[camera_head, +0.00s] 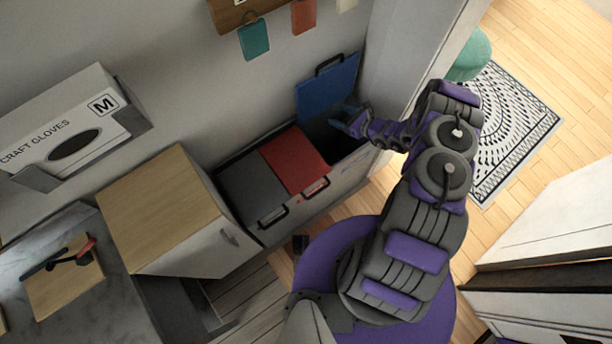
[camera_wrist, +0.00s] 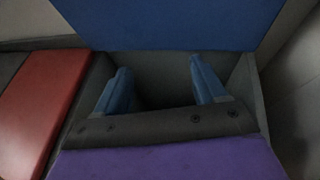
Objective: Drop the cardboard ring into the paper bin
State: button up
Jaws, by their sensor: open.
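A row of bins stands against the wall. The bin with the blue lid (camera_head: 328,88) has its lid raised, and its dark inside shows; no label naming it as paper is readable. The blue lid also shows at the top of the wrist view (camera_wrist: 170,20). My gripper (camera_head: 350,121) is over the opening of this bin. In the wrist view my gripper (camera_wrist: 163,80) has its two blue fingers spread, with nothing between them, pointing into the dark compartment. The cardboard ring is not visible in either view; the bin's floor is too dark to make out.
A red lid (camera_head: 294,160) and a grey lid (camera_head: 254,190) are shut beside the open bin. A wooden-topped cabinet (camera_head: 160,205) stands left of them. A glove box (camera_head: 65,130) hangs on the wall. A patterned rug (camera_head: 515,125) lies on the floor at right.

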jog(key=shift+d, duration=0.1)
jog(key=p+v, duration=0.3)
jog(key=v, duration=1.4)
jog(key=shift+p, duration=0.3)
jog(key=shift+s+d, duration=0.1)
